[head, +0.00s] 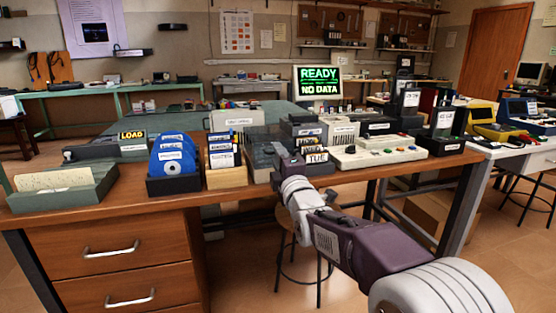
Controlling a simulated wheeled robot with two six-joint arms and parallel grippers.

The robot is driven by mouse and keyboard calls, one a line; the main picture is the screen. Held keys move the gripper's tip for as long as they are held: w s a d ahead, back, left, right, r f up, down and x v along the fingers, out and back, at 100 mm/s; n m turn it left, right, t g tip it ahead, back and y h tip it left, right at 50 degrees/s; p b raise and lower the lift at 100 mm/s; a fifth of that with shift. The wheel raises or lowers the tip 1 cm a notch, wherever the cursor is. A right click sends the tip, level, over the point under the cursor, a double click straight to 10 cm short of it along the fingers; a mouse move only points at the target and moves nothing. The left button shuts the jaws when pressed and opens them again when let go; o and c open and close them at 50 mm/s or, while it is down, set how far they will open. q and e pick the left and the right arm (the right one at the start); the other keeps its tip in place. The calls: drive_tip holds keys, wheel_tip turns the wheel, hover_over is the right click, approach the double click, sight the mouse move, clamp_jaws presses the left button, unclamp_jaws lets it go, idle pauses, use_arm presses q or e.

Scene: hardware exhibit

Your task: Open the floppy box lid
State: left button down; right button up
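A dark, smoky translucent box (262,150), which looks like the floppy box, stands near the front edge of the wooden desk, right of the middle. Labelled disks (312,147) stand upright just to its right. I cannot tell clearly whether they belong to the same box, or how its lid sits. My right gripper (284,168) reaches in from the lower right and is at the front of the dark box, covering part of it. Its fingertips are small and dark, so I cannot see whether they touch the box or are open. My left gripper is not in view.
On the desk (240,196), a wooden card holder (222,178) and a rack of blue disks (172,186) stand left of the box. A green card tray (62,190) is at the far left. A white button panel (378,157) is close on the right.

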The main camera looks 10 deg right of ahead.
drive_tip(key=shift+w, duration=0.25)
clamp_jaws()
idle(1.3)
